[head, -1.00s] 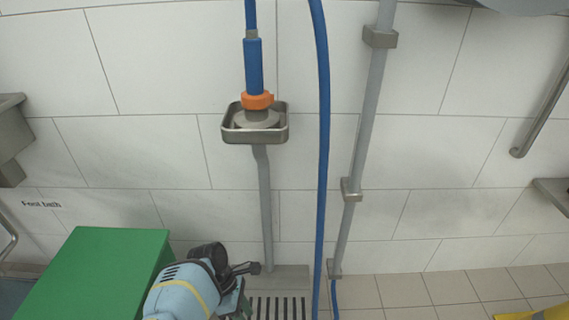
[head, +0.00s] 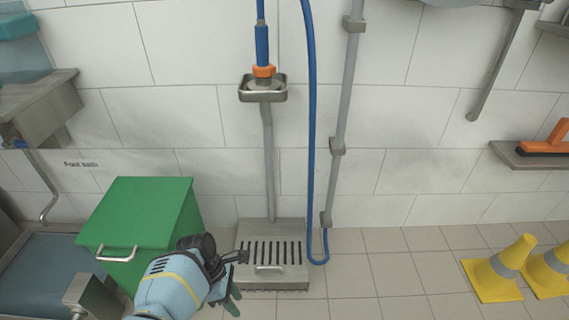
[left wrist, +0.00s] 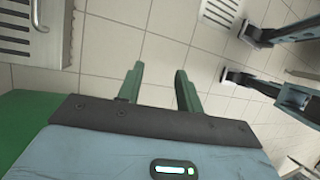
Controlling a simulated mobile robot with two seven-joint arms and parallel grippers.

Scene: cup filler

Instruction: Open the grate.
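The grate (head: 280,280) is a grey metal slotted cover with a bar handle (head: 270,269) near its front edge. It lies against the foot of the wall and looks closed. My left gripper (head: 232,299) is at the grate's front left, apart from the handle; the arm partly hides it in the head view. In the left wrist view its two green fingers (left wrist: 158,82) stand apart with nothing between them. The grate (left wrist: 20,46) and handle (left wrist: 40,14) show there at the top left, beyond the fingers. My right gripper is not in view.
A green bin (head: 140,215) stands just left of my left arm. A blue hose (head: 311,130) and a grey pipe (head: 340,110) run down beside the grate's right side. Yellow cones (head: 497,272) stand at the right. The tiled floor between is clear.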

